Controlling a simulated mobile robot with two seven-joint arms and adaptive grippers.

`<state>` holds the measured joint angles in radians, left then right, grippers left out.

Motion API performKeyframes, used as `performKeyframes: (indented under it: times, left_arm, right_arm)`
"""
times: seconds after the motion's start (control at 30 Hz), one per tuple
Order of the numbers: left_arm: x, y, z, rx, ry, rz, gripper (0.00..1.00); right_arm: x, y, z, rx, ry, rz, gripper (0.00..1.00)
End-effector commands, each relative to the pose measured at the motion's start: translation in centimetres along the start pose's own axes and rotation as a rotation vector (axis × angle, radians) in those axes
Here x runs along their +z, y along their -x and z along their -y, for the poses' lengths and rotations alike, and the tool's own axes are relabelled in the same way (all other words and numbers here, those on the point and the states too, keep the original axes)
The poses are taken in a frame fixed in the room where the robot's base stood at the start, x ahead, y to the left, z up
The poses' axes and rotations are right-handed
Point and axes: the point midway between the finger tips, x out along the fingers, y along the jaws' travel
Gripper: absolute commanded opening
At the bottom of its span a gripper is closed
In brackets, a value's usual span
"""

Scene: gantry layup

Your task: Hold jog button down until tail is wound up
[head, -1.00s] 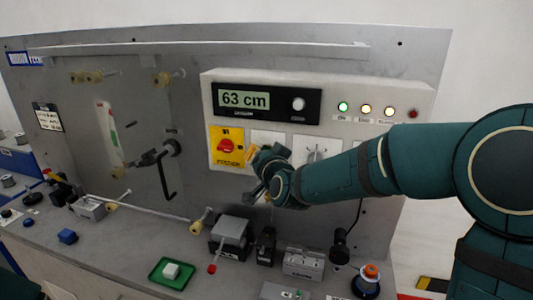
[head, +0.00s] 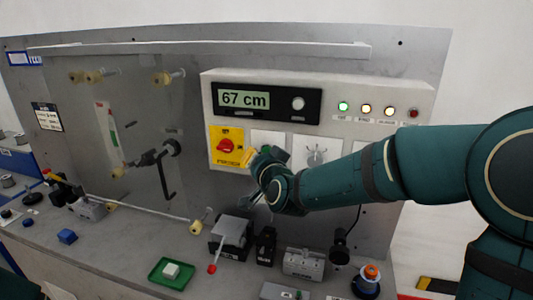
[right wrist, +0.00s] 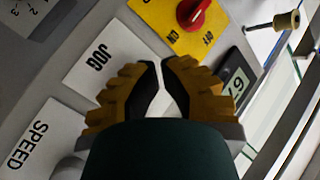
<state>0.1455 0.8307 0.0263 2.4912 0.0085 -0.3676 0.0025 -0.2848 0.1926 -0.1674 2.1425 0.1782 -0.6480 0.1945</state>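The control box (head: 385,98) on the grey wall panel carries a display (head: 243,99) reading 67 cm. My right gripper (head: 250,158) is at the white jog plate below the display. In the right wrist view, the JOG plate (right wrist: 98,55) lies behind my right gripper (right wrist: 161,70), whose two fingertips are close together with only a sliver between them. The jog button itself is hidden behind the fingers, so contact cannot be seen. Nothing shows between the fingers. I cannot pick out the tail for certain. My left gripper is not in view.
A red knob on a yellow plate (head: 227,147) sits left of my right gripper. A speed dial (head: 316,154) is to its right. The green lamp (head: 343,107) is lit. A black crank (head: 165,170) sticks out from the panel. Below are a green tray (head: 160,281) and several small devices.

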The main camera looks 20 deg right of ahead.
Motion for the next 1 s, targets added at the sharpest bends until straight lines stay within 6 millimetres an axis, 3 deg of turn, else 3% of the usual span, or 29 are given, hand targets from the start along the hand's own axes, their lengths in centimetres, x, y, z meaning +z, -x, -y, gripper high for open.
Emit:
performKeyframes:
  times: [0.17,0.7,1.0]
  left_arm:
    - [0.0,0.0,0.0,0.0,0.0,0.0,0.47]
    - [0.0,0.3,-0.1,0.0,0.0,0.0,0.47]
    - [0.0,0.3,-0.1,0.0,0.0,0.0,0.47]
  right_arm:
    - [0.1,0.2,0.2,-0.001,0.0,0.001,0.0]
    - [2.0,3.8,2.1,-0.001,0.0,0.0,0.0]
    - [2.1,4.0,2.1,0.0,0.001,0.0,0.0]
